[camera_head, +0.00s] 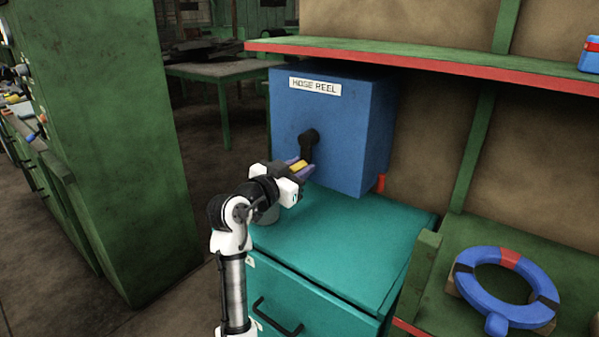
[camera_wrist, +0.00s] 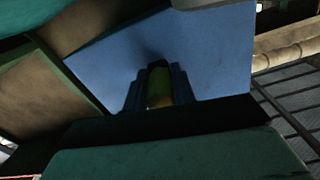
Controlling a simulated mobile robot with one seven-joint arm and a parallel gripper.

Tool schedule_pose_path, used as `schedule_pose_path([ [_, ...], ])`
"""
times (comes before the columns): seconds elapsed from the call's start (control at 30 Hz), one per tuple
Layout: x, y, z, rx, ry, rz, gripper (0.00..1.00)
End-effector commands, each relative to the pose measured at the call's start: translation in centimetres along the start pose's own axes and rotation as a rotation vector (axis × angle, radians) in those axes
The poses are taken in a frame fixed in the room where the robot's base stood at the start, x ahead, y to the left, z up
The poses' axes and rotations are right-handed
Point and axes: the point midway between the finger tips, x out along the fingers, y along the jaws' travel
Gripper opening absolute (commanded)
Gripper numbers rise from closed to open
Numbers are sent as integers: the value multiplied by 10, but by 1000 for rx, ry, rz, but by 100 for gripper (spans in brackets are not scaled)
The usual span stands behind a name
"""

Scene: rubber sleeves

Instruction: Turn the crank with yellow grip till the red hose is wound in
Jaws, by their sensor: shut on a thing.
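A blue box (camera_head: 345,130) labelled "HOSE REEL" stands on a teal cabinet. A black crank (camera_head: 309,143) is on its front face, with the arm hanging down from the hub. My gripper (camera_head: 301,168) is shut on the yellow grip (camera_head: 298,165) at the crank's lower end. In the wrist view the yellow grip (camera_wrist: 159,98) shows dark between the two fingers, in front of the blue box (camera_wrist: 215,50). A short red piece (camera_head: 380,183), perhaps the hose, shows at the box's lower right edge; the rest of it is hidden.
The teal cabinet top (camera_head: 345,235) is mostly clear in front of the box. A green shelf (camera_head: 400,60) with a red edge runs just above the box. A blue ring (camera_head: 480,285) lies on the bench at right. A tall green cabinet (camera_head: 110,140) stands at left.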

Motion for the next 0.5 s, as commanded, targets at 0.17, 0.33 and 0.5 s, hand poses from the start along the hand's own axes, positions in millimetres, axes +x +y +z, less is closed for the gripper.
schedule_pose_path([
  [0.17,1,3,1,2,-4,8,38],
  [0.33,1,2,1,1,-3,6,47],
  [0.5,0,2,1,0,-3,4,47],
])
